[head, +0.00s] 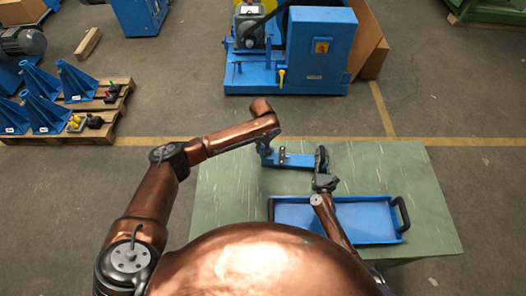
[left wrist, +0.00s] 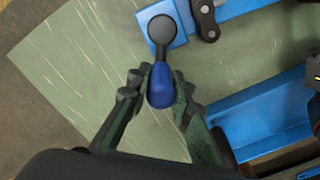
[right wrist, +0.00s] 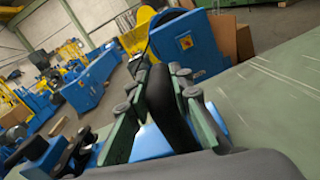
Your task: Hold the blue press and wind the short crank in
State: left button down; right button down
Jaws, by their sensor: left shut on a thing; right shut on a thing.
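The blue press (head: 297,160) lies on the green table, its flat blue bar running left to right. The short crank has a round black end (left wrist: 161,28) and a blue grip (left wrist: 160,88) in the left wrist view. My left gripper (left wrist: 161,80) is shut on that blue grip, a finger on each side. In the head view my left arm mostly hides the crank. My right gripper (head: 324,181) is shut on a black upright handle (right wrist: 160,95) at the right end of the press. Dark chain links (left wrist: 206,18) show beside the crank.
A blue tray (head: 365,238) with a black handle (head: 402,213) lies on the table (head: 430,185) in front of the press. The table's right side is clear. Blue machines (head: 318,50) and a pallet with blue brackets (head: 77,82) stand on the floor beyond.

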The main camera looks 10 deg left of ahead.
pick_arm(q)
jog(key=shift+w+a, duration=0.1)
jog(key=shift+a, duration=0.05)
pick_arm(e)
jog(key=shift+d, duration=0.1)
pick_arm(q)
jog(key=c, duration=1.7)
grip_release()
jog(key=shift+c, duration=0.2)
notch_tip(320, 180, up, 12)
jog(key=shift+r, duration=0.1)
pick_arm(e)
jog(key=c, duration=1.7)
grip_release()
jog(key=shift+o, duration=0.2)
